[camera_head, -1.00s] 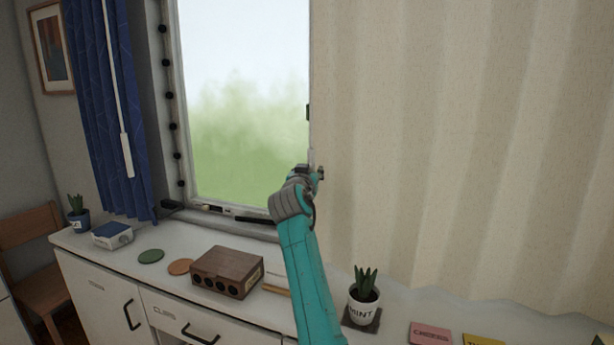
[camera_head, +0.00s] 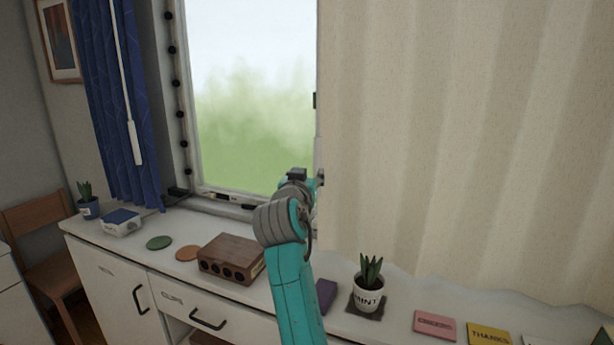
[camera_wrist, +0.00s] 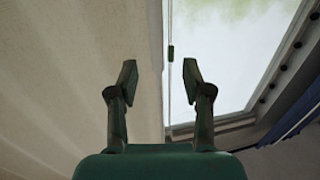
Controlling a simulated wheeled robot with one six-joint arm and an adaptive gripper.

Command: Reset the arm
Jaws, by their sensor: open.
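My teal arm rises from the bottom of the head view, in front of the white cabinet. My gripper (camera_wrist: 158,80) is open and empty in the wrist view, its two dark fingers spread apart. In the head view only small dark parts of it show past the grey wrist, and its fingertips are hidden. The gripper is near the right edge of the window (camera_head: 250,90), by the edge of the cream curtain (camera_head: 450,130). In the wrist view, the curtain is behind the left finger and the window (camera_wrist: 225,50) behind the right.
The cabinet top (camera_head: 205,232) carries a blue-and-white box (camera_head: 122,222), round coasters, a brown wooden box (camera_head: 230,258), a purple item (camera_head: 326,294), a MINT pot (camera_head: 368,295) and coloured cards (camera_head: 435,325). A blue curtain (camera_head: 122,110) hangs left. A wooden chair (camera_head: 40,235) stands far left.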

